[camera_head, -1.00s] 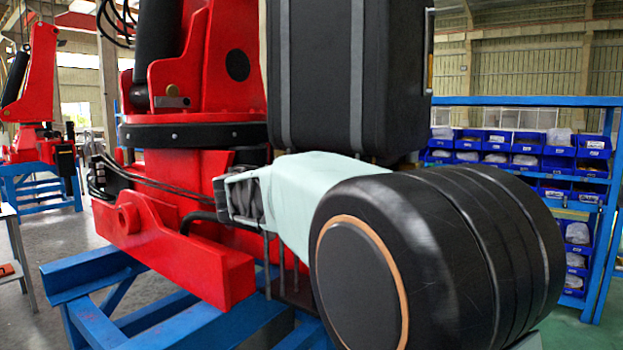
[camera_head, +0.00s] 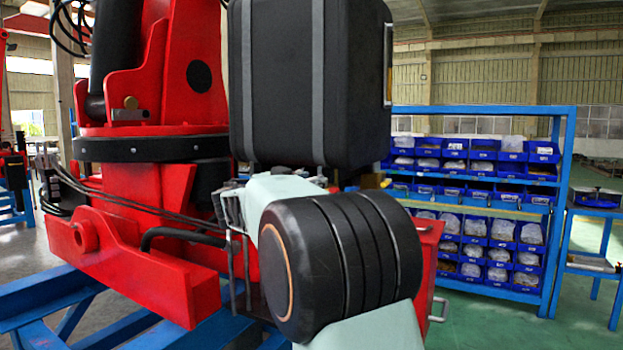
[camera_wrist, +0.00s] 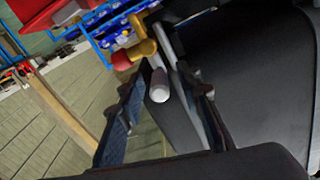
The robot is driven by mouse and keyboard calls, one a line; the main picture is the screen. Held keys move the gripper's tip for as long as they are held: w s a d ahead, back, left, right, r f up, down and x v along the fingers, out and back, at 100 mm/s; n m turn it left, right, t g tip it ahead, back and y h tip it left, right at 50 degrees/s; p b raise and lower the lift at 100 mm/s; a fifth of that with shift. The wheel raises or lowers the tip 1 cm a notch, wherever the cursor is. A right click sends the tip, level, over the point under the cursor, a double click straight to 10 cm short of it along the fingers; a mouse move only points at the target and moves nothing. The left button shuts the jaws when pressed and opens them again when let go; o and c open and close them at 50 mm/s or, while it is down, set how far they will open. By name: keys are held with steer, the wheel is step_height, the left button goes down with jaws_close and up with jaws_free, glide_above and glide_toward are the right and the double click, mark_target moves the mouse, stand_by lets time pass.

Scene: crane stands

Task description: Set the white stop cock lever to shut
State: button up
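In the wrist view, a short lever with a pale grey-white rounded end (camera_wrist: 160,88) points toward the camera. Beside its far end is a brass and red fitting (camera_wrist: 140,52), which seems to be the stop cock body. My gripper (camera_wrist: 168,92) is open, with one dark finger left of the lever end and the other to its right. I cannot tell whether either finger touches it. In the head view my gripper (camera_head: 232,208) shows only partly behind my arm, close under the black tank. The lever cannot be made out there.
The big black tank (camera_head: 310,80) hangs on the red crane (camera_head: 160,190) and fills the right of the wrist view. Blue stand beams (camera_head: 45,295) lie below. A blue shelf with bins (camera_head: 470,195) stands behind at right, with green floor before it.

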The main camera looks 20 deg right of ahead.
steer(key=shift+w+d, duration=0.2)
jaws_close()
stand_by(0.4)
